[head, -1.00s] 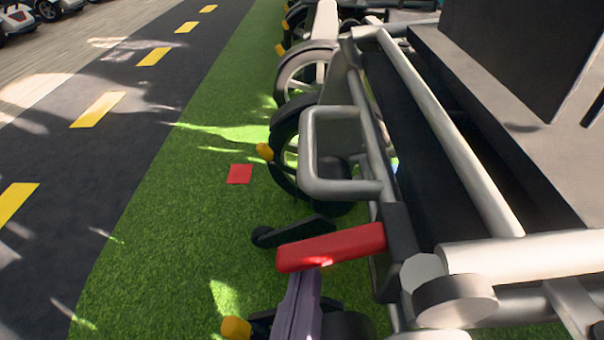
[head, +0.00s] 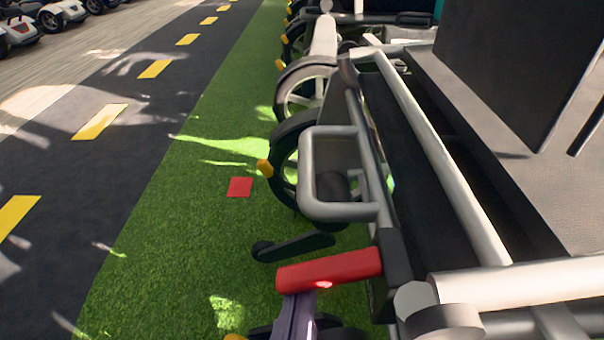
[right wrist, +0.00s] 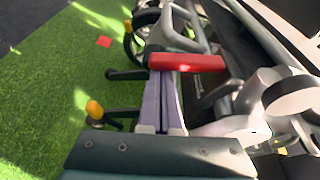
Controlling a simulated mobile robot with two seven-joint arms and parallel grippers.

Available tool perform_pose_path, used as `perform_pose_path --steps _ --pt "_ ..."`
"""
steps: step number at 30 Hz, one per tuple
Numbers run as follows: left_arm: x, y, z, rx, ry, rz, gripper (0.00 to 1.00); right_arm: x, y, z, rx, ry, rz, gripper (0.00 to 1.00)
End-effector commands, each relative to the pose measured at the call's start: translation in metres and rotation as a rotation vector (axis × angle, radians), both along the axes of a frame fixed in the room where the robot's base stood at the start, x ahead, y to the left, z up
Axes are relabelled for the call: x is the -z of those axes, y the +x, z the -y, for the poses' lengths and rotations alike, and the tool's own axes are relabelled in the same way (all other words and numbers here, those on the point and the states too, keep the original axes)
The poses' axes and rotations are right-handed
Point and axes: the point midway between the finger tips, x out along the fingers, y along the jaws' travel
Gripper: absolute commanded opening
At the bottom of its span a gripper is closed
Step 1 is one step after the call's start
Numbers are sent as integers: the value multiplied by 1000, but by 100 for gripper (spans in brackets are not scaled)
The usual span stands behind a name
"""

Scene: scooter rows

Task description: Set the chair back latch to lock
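A red lever (head: 332,268), which looks like the chair back latch, sticks out sideways to the left from a dark bracket (head: 395,258) on the chair's grey tube frame. It also shows in the right wrist view (right wrist: 190,62). My right gripper (head: 297,297) is at the lever's left end, its purple-grey fingers just under the bar. In the right wrist view its two fingers (right wrist: 163,82) lie close together with a thin line between them. The lever hides their tips, and I see no part of it between them. My left gripper is not in view.
A silver loop armrest (head: 338,212) and a long pale tube (head: 440,150) of the chair are close beyond the lever. Wheels (head: 285,155) stand below. Green turf (head: 180,240) with a red square (head: 240,187) is open to the left, beside a dark path with yellow dashes.

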Motion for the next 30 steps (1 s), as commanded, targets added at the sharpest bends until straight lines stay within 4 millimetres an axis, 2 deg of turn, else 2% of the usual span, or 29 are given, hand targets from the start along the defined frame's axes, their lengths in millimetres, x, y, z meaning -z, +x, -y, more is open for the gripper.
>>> perform_pose_path --steps 8,21,30 --pt "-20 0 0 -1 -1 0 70 -11 1 -2 -1 86 3 0" --pt "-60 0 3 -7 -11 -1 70 -30 0 -8 -2 407 1 0" --pt "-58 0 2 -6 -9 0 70 -27 0 -8 1 434 1 0"
